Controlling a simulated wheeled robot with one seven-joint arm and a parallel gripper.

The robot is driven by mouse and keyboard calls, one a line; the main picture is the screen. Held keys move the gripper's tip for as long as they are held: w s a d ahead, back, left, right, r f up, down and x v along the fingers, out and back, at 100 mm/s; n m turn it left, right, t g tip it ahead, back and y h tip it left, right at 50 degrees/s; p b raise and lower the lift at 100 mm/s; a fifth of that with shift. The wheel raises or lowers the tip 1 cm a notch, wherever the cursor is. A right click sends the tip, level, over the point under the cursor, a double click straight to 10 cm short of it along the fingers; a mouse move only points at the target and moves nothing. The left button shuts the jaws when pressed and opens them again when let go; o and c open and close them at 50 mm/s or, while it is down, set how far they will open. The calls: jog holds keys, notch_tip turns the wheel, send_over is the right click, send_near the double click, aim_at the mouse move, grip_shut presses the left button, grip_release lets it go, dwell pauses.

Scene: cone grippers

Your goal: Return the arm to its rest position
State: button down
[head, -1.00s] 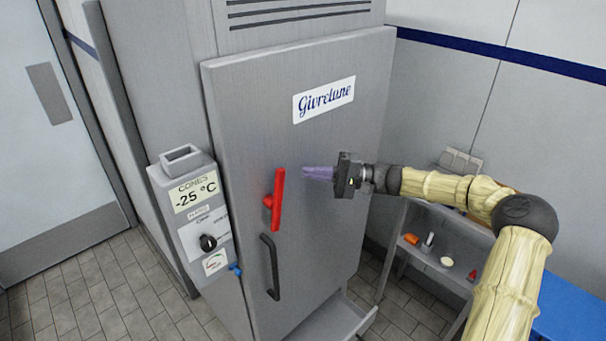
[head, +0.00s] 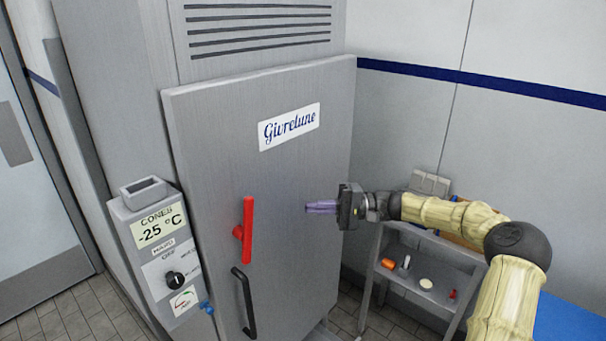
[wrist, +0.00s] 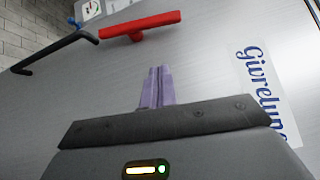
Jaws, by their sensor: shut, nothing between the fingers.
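My gripper (head: 322,207) is shut and empty, its purple fingers together and pointing left in the head view. It is in front of the grey freezer door (head: 300,180), to the right of the red lever (head: 247,230), and apart from it. In the wrist view the purple fingers (wrist: 156,86) lie close together, with the red lever (wrist: 140,26) and the black handle (wrist: 55,52) beyond them. My arm reaches in from the right, bent at a dark joint. The freezer door looks shut.
A control box (head: 160,250) reading -25 °C is on the freezer's left side. A grey shelf cart (head: 420,278) with several small items stands to the right below my arm. A blue surface (head: 570,328) is at the lower right. The wall lies behind.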

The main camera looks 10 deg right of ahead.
jog(key=s+a+f+g+h, duration=0.1)
jog(key=s+a+f+h, duration=0.2)
jog(key=s+f+h, duration=0.3)
jog(key=s+a+f+g+h, duration=0.1)
jog(key=s+a+f+h, duration=0.4)
jog(key=f, duration=0.3)
jog(key=s+d+r+n+t+h, duration=0.1)
jog(key=s+d+t+h, duration=0.3)
jog(key=s+d+h, duration=0.3)
jog(key=s+d, duration=0.5)
jog(key=s, duration=0.3)
jog(key=shift+s+d+r, duration=0.3)
jog(key=shift+s, duration=0.05)
